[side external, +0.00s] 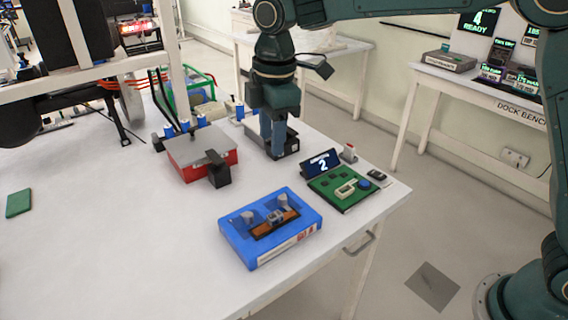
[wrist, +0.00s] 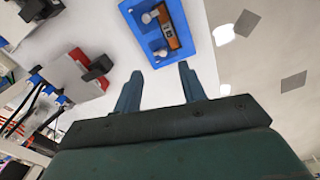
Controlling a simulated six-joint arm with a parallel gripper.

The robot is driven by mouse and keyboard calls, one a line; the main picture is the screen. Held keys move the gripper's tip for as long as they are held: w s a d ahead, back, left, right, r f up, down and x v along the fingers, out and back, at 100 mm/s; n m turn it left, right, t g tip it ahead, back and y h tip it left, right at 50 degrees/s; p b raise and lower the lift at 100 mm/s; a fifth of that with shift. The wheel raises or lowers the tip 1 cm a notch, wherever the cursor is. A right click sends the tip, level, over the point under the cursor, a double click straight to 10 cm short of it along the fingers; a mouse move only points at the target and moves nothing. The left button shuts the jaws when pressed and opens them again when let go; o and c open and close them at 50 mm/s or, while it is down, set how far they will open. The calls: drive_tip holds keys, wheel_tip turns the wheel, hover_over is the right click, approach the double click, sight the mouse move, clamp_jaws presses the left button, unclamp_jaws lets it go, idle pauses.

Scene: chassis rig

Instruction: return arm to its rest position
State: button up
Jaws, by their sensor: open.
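My gripper (side external: 272,132) hangs pointing down over the back right part of the white table in the side view, near a dark tray (side external: 287,146). In the wrist view its two fingers (wrist: 160,84) stand apart with only bare table between them, so it is open and empty. Whether the fingertips touch the tray or table is hard to tell. The upper links of my arm cross the top of the side view.
A red and grey box (side external: 198,155) with a black handle stands left of my gripper. A blue tray (side external: 270,228) holding an orange-brown part is in front. A green board (side external: 343,188) with a display lies at right. The table's left front is mostly clear.

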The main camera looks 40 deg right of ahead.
drive_tip(key=s+d+r+m+t, duration=0.1)
drive_tip(key=s+d+r+m, duration=0.3)
drive_tip(key=s+d+r, duration=0.3)
drive_tip(key=s+d+f+m+t, duration=0.2)
drive_tip(key=s+d+m, duration=0.3)
drive_tip(key=s, duration=0.5)
drive_tip(key=s+d+f+m+t, duration=0.1)
drive_tip(key=s+d+f+m, duration=0.1)
drive_tip(key=s+d+m, duration=0.4)
drive_tip(key=s+d, duration=0.1)
drive_tip(key=s, duration=0.4)
drive_tip(key=shift+s+d+f+m+t, duration=0.25)
drive_tip(key=shift+d+m+t, duration=0.05)
drive_tip(key=shift+t, duration=0.1)
drive_tip(key=shift+w, duration=0.1)
